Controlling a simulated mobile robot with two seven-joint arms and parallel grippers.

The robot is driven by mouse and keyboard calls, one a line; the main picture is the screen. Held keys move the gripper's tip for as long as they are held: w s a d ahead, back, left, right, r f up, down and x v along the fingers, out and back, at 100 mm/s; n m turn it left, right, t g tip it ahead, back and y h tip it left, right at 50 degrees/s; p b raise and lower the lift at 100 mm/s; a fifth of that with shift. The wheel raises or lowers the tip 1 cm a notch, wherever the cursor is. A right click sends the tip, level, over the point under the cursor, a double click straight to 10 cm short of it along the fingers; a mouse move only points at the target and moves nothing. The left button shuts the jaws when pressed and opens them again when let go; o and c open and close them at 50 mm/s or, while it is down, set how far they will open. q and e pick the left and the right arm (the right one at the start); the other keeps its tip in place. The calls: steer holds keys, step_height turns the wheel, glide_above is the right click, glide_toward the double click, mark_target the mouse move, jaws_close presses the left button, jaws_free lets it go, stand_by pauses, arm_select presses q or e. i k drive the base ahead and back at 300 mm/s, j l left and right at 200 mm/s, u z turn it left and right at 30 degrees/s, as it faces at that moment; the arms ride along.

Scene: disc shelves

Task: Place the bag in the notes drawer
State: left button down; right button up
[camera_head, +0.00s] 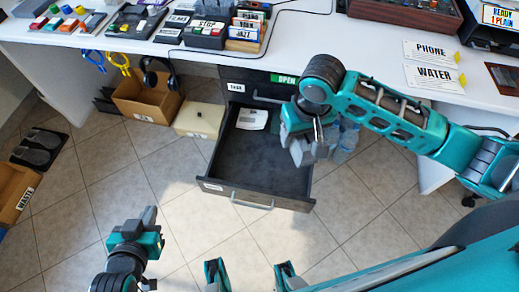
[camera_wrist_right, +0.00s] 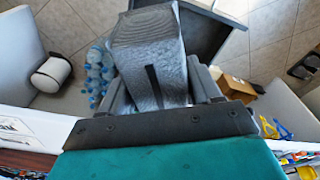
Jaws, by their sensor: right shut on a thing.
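My right gripper (camera_head: 305,148) is shut on a grey, textured bag with a dark strip (camera_wrist_right: 148,48), which fills the space between the fingers in the right wrist view. The drawer's front label is too small to read. A white paper (camera_head: 252,119) lies inside at the back. My left gripper (camera_head: 148,218) is over the floor, far left of the drawer; its fingers are unclear.
A shut drawer with a green OPEN tag (camera_head: 284,78) is above the open one. Water bottles (camera_head: 346,140) stand right of it. A cardboard box (camera_head: 146,100) and a cream box (camera_head: 199,121) stand left. The white desk (camera_head: 330,50) is above. Floor in front is clear.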

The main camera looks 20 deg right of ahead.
mark_target(248, 167)
steer(key=i+j, duration=0.15)
steer(key=j, duration=0.15)
steer(key=i+j+z, duration=0.15)
steer(key=j, duration=0.15)
steer(key=i+j, duration=0.15)
steer(key=j, duration=0.15)
steer(key=i+j+z, duration=0.15)
steer(key=j, duration=0.5)
steer(key=i+z, duration=0.05)
steer(key=i, duration=0.05)
